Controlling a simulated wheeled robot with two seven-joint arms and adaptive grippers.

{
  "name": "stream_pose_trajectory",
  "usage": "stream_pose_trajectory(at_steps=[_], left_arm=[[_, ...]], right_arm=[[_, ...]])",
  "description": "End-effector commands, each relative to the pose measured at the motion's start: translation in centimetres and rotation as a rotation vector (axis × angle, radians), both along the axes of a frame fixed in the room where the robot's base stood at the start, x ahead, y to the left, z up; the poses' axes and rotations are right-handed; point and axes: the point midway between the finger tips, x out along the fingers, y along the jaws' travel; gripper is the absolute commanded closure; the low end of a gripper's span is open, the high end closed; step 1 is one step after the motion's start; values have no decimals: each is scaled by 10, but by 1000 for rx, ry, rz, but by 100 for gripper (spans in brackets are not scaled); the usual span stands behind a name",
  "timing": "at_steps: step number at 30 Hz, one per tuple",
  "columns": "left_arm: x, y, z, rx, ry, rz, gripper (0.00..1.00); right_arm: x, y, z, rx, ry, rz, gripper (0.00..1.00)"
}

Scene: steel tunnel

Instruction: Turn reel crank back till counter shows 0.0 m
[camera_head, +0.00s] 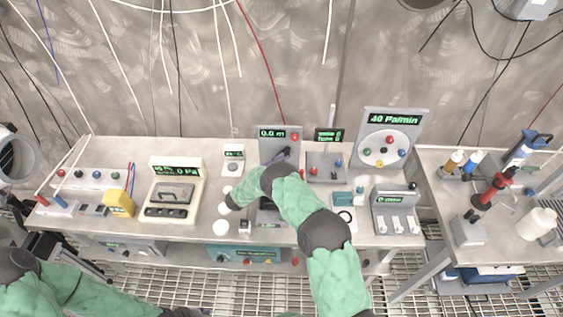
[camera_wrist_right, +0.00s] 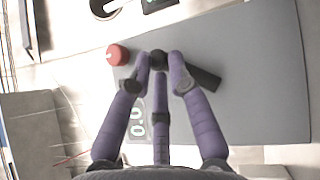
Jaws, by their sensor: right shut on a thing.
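The reel unit (camera_head: 262,148) is a grey upright panel at the back middle of the bench. Its green counter display (camera_head: 271,133) reads 0.0 m, and the digits also show sideways in the wrist view (camera_wrist_right: 137,122). A red button (camera_head: 294,136) sits beside the counter. My right gripper (camera_head: 284,155) is at the front of the panel. In the wrist view its purple fingers (camera_wrist_right: 160,62) are closed around the dark crank handle (camera_wrist_right: 204,78), and they partly hide it. The reel is mostly hidden behind my right arm. My left gripper is out of view; only its arm shows at bottom left.
Right of the reel, a box with coloured knobs (camera_head: 325,166) and a dial panel reading 40 Pa/min (camera_head: 392,140) stand close by. A beige gauge box (camera_head: 173,190) stands left. A second bench (camera_head: 440,190) stands at right.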

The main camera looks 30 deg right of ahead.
Motion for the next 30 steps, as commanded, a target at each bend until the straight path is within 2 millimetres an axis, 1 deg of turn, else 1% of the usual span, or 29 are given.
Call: stream_pose_trajectory(at_steps=[1,13,14,15,16,25,28,30], left_arm=[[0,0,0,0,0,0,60],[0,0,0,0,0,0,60],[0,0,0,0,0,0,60],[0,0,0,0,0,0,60],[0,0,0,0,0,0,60],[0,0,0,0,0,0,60],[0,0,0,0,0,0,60],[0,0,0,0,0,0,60]], right_arm=[[4,-3,12,-11,-24,-6,100],[4,-3,12,-14,-23,-6,100],[4,-3,12,-14,-23,-6,72],[4,-3,12,-13,-23,-6,61],[4,-3,11,-12,-22,-6,55],[2,-1,5,-7,-9,-2,55],[2,-1,9,-6,-8,-2,55],[2,-2,15,-6,-9,-2,55]])
